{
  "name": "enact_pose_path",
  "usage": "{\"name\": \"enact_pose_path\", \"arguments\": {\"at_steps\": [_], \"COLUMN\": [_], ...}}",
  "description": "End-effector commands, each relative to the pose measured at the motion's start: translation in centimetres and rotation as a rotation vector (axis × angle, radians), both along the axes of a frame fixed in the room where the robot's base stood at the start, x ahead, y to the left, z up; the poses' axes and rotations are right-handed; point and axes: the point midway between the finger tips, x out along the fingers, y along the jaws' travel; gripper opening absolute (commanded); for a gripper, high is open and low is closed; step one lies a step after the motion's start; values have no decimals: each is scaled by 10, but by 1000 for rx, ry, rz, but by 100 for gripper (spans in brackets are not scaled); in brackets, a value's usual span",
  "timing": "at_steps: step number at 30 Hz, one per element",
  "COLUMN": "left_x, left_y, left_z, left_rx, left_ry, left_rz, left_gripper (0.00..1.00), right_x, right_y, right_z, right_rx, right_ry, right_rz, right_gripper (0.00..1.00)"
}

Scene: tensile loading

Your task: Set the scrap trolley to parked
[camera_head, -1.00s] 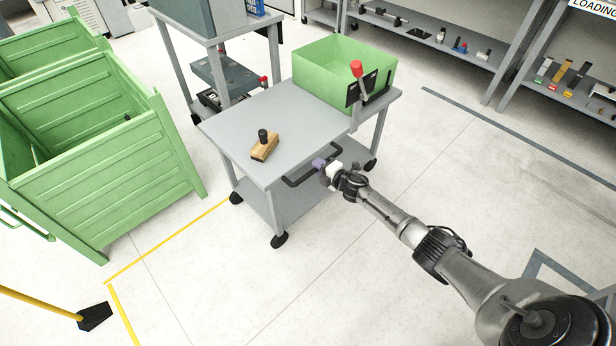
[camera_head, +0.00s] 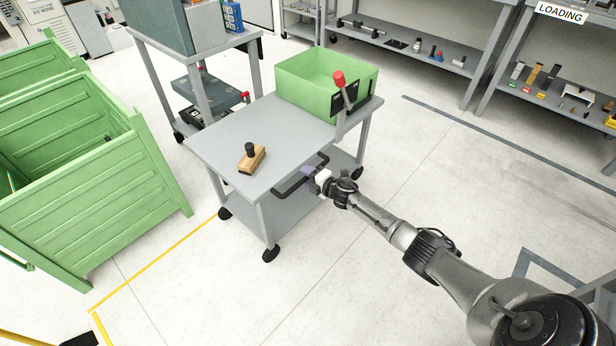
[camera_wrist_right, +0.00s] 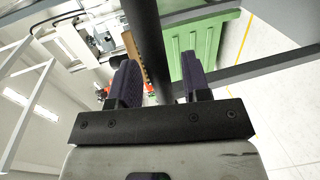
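The scrap trolley (camera_head: 222,138) is a grey table on black castors, with a green open box (camera_head: 302,98) at its back right. A lever with a red knob (camera_head: 339,78) stands upright, slightly tilted, at its right side by a black plate. A black bar handle (camera_head: 290,188) runs along its front edge. My right gripper (camera_head: 308,171) is at this handle. In the right wrist view, the purple fingers of my right gripper (camera_wrist_right: 160,78) are apart, with the dark handle bar (camera_wrist_right: 147,35) running between them and gaps showing at both sides. My left gripper is out of view.
A wooden block with a black knob (camera_head: 252,158) lies on the trolley top. A large green bin (camera_head: 95,200) stands to the left. A second grey trolley (camera_head: 190,50) stands behind. Shelves (camera_head: 420,55) line the back. The floor right of the trolley is clear.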

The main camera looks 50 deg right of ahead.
Motion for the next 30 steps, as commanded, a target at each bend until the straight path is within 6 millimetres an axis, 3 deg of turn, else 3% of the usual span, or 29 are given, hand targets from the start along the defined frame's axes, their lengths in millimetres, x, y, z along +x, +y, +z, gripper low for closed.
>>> {"name": "enact_pose_path", "arguments": {"at_steps": [7, 11, 30], "left_x": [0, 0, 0], "left_y": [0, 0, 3], "left_z": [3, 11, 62], "left_rx": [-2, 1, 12], "left_ry": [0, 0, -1], "left_rz": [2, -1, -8], "left_gripper": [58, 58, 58], "right_x": [-3, -14, -117], "right_y": [1, 1, 2], "right_z": [1, 5, 25], "right_rx": [0, 1, 1], "right_ry": [0, 1, 2], "right_rz": [1, 1, 1], "right_gripper": [44, 44, 44]}}
